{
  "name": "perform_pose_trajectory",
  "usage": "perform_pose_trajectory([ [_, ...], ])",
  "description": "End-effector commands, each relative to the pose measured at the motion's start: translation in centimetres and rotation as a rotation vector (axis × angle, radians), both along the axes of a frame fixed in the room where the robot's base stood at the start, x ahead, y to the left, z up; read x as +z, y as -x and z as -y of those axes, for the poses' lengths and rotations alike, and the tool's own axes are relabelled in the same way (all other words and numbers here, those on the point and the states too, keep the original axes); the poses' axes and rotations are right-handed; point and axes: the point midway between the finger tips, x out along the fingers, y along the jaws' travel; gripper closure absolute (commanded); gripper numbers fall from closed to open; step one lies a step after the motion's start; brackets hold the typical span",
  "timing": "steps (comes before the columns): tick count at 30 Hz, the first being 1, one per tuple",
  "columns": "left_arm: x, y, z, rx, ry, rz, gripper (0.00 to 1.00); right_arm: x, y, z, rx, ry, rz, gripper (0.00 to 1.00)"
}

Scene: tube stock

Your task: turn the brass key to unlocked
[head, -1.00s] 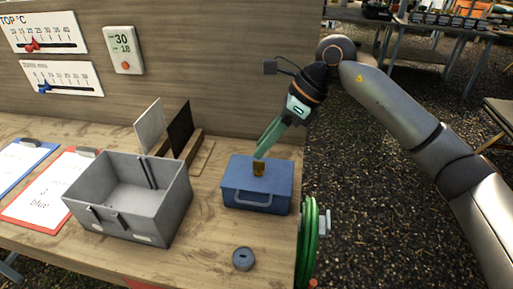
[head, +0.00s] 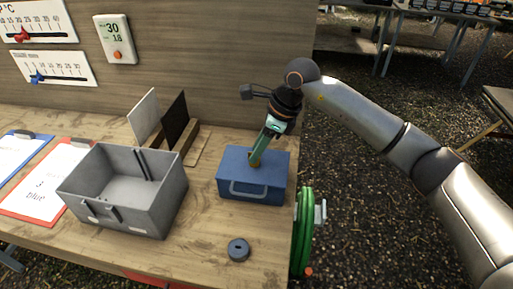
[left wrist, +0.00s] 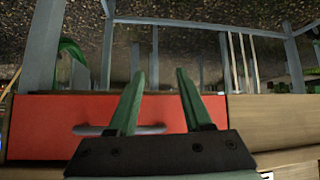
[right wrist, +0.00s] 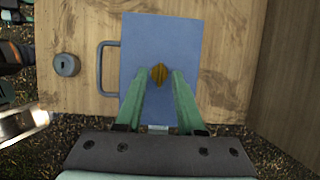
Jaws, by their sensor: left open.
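The blue box (head: 232,176) with a grey handle sits on the wooden bench near its right edge. The brass key (right wrist: 159,74) stands on its top face; in the head view it is mostly hidden behind the fingertips. My right gripper (head: 254,160) points down at the box top, and its fingertips (right wrist: 161,76) are on either side of the key. I cannot tell whether they press on it. My left gripper (left wrist: 160,75) shows only in its own wrist view, open and empty, in front of a red drawer front (left wrist: 45,125) with a grey handle.
A grey open bin (head: 120,205) stands left of the box, with white and black panels (head: 146,115) behind it. A dark round piece (head: 238,250) lies in front of the box. A green coiled hose (head: 302,232) hangs at the bench's right end. The back wall (head: 215,60) rises behind.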

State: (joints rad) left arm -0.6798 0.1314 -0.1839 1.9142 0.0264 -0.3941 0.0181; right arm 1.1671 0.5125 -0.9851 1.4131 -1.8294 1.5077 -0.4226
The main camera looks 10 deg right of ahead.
Motion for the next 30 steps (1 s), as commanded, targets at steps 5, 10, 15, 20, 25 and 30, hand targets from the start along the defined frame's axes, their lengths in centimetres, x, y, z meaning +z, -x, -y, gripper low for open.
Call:
perform_pose_trajectory([
  [5, 0.11, 0.01, -0.01, 0.000, 0.000, 0.000, 0.50, -0.87, -0.09, -0.32, 0.000, 0.000, -0.001, 0.62],
  [10, 0.09, 0.01, -0.01, 0.000, 0.000, 0.000, 0.50, -0.93, -0.12, -0.33, 0.000, 0.000, 0.000, 0.62],
  [15, 0.09, 0.01, 0.00, 0.000, 0.000, 0.000, 0.50, -0.89, -0.12, -0.34, 0.000, 0.000, 0.000, 0.74],
  [20, 0.10, 0.01, 0.00, 0.000, 0.000, 0.000, 0.50, -0.86, -0.12, -0.34, 0.000, 0.000, 0.000, 0.92],
  [25, 0.10, 0.01, 0.00, 0.000, 0.000, 0.000, 0.50, -0.85, -0.12, -0.33, 0.000, -0.001, 0.000, 1.00],
  [30, 0.10, -0.01, 0.01, 0.000, 0.000, 0.000, 0.50, -0.84, -0.12, -0.33, 0.000, -0.001, 0.000, 1.00],
])
